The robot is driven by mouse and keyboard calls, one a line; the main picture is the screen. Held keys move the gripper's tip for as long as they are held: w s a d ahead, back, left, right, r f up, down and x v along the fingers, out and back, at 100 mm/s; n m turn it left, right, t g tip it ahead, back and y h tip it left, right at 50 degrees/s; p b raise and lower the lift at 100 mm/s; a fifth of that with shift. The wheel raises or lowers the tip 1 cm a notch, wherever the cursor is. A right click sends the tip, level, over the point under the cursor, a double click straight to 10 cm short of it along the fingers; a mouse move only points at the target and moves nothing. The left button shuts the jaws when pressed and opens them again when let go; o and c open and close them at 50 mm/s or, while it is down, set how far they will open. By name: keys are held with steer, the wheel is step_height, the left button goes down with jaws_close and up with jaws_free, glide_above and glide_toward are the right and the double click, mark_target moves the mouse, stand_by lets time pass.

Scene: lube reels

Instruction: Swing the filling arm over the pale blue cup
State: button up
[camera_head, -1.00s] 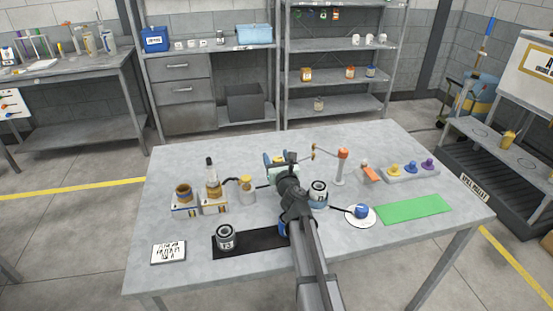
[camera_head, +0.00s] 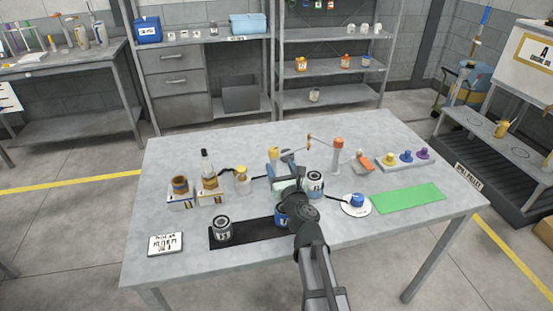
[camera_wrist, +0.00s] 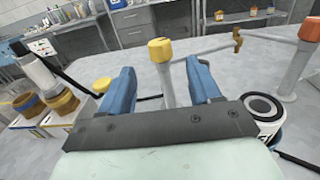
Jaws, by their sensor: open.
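The filling arm is a thin pale bar with a brass piece (camera_head: 309,137) along it. It runs left from the orange-capped post (camera_head: 337,150) to a yellow-capped upright (camera_wrist: 161,52). In the wrist view my gripper (camera_wrist: 162,80) is open, and its two blue fingers lie left and right of this upright, apparently without closing on it. A pale can-like cup with a dark rim and pale blue lower part (camera_head: 315,184) stands right of my gripper. It also shows at the right of the wrist view (camera_wrist: 268,112), partly hidden by the gripper.
A dark can (camera_head: 222,229) stands on a black mat, beside a blue can partly hidden by my arm. Brown and yellow jars (camera_head: 181,190) stand left. A blue knob on a white disc (camera_head: 357,203) and a green mat (camera_head: 408,197) lie right.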

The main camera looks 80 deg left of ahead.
steer(key=d, duration=0.3)
